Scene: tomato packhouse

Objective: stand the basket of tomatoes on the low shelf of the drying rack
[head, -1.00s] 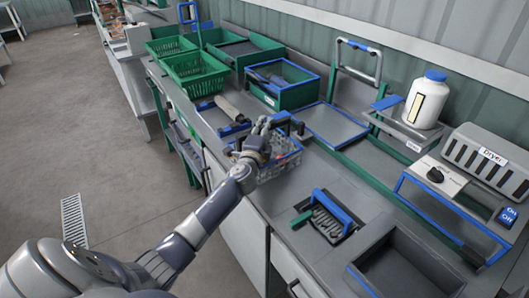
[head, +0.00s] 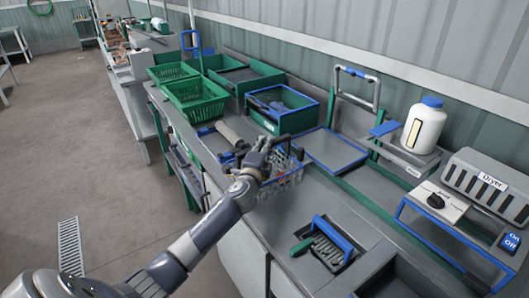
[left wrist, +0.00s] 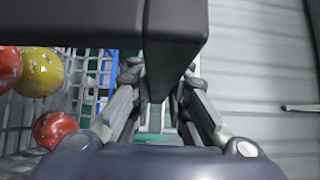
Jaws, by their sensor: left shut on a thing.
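The basket of tomatoes (head: 284,178) is a wire-mesh basket on or just above the grey counter in the head view; I cannot tell whether it touches. My left gripper (head: 266,150) is at its upper part and hides some of it. In the left wrist view, red tomatoes (left wrist: 54,129) and a yellow one (left wrist: 40,72) lie inside the mesh wall (left wrist: 88,88), left of the fingers. The left gripper (left wrist: 158,90) is shut around a dark bar (left wrist: 100,28), apparently the basket's handle. My right gripper is not in view. I cannot pick out the drying rack.
Green crates (head: 197,100) stand farther along the counter. A blue-edged tray (head: 333,150) lies behind the basket. A slotted tool with a blue handle (head: 328,243) lies nearer. A white bottle (head: 425,127) and a dryer (head: 480,185) are at right. The floor (head: 105,150) at left is open.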

